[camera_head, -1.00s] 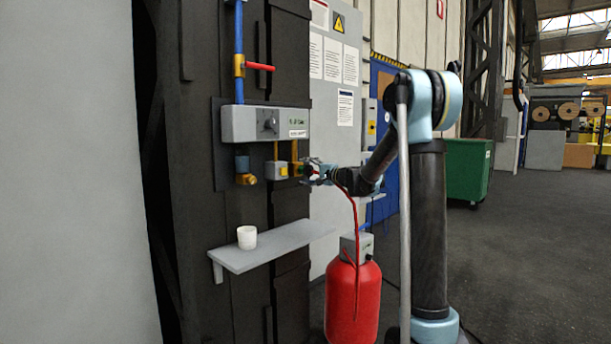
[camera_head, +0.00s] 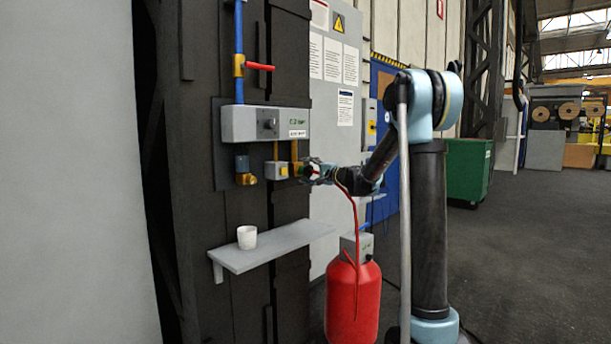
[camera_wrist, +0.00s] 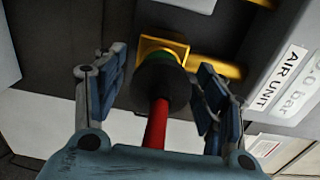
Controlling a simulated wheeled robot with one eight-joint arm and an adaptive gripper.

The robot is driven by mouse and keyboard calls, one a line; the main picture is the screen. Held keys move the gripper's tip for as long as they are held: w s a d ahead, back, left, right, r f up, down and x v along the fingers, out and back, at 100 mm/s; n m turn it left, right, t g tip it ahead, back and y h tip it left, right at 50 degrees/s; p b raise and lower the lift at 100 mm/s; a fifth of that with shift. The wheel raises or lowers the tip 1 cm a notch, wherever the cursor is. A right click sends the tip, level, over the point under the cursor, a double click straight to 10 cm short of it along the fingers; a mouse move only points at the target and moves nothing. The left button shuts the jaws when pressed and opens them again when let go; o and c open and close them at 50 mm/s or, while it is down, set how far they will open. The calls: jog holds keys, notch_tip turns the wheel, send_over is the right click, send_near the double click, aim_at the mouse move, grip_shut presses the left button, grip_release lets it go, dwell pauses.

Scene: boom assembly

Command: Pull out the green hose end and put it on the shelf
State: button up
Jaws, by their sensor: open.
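The hose end shows in the wrist view as a black collar (camera_wrist: 161,82) with a green ring (camera_wrist: 162,58) at its far side and a red hose (camera_wrist: 156,125) running back from it. It sits in a yellow fitting (camera_wrist: 166,43) on the wall unit. My gripper (camera_wrist: 161,80) is open, its blue-grey fingers on either side of the collar with gaps showing. In the head view my gripper (camera_head: 318,172) is at the fitting right of the small grey box. The grey shelf (camera_head: 270,247) is below and to the left, with a white cup (camera_head: 247,237) on it.
A grey air unit box (camera_head: 265,124) is above the fittings, with a red-handled valve (camera_head: 258,66) over it. A brass outlet (camera_head: 246,178) is to the left. The red tank (camera_head: 352,300) stands below my arm. The shelf's right part is clear.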

aim_at(313, 171)
jog(key=c, duration=1.5)
jog(key=shift+s+d, duration=0.1)
jog(key=shift+d, duration=0.05)
jog(key=shift+v, duration=2.85)
